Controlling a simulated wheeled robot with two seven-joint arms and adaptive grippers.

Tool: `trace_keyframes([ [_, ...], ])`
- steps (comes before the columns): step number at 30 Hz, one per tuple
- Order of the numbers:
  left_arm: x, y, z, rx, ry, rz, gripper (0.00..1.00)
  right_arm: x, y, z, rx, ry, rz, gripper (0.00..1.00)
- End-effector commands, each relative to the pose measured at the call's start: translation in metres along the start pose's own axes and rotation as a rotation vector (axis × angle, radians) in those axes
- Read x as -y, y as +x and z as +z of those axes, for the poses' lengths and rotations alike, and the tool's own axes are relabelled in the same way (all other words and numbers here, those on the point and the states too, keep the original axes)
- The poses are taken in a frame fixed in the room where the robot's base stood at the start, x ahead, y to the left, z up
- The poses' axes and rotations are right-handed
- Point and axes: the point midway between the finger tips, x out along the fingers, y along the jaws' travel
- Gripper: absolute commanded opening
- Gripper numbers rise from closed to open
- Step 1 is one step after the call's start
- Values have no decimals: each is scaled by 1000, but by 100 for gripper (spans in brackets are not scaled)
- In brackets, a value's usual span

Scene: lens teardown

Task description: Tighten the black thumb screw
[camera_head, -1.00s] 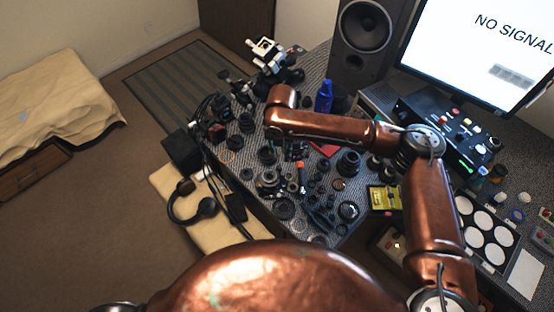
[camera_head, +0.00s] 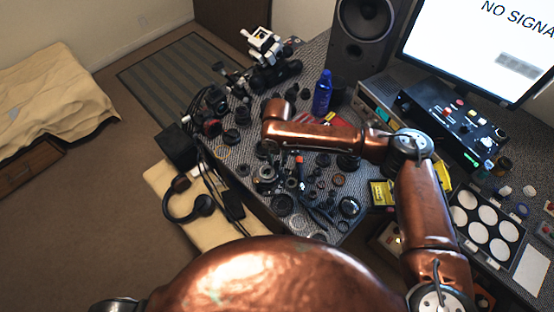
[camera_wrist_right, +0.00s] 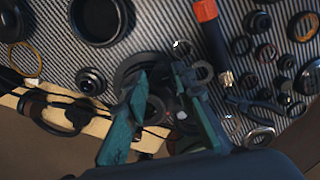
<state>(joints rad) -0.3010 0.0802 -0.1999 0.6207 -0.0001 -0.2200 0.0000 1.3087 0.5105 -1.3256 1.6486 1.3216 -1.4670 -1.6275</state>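In the right wrist view, the two green fingers of my right gripper (camera_wrist_right: 162,85) are apart, with their tips over a dark ringed part (camera_wrist_right: 140,68) on the striped table. Small dark round pieces show between and just beyond the fingers. I cannot tell for sure which dark piece is the black thumb screw. In the head view my right arm reaches over the table, and its gripper (camera_head: 267,172) points down among black lens parts, small and partly lost against them. My left gripper is not in view.
An orange-capped tool (camera_wrist_right: 213,45) lies right of the fingers. Black rings and lens parts crowd the table (camera_head: 253,208). A blue bottle (camera_head: 322,93) and speaker (camera_head: 362,35) stand behind my arm. Headphones (camera_head: 203,206) lie on a cream surface at the left.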

Motion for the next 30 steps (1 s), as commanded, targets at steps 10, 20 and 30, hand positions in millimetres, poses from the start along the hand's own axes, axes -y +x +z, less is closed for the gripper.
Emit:
trace_keyframes([
  [10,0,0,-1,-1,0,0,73,1,0,0,0,1,0,10],
  [20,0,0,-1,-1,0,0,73,1,0,0,0,2,0,0],
  [30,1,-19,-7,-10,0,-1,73,1,-4,-1,-1,95,-1,0],
])
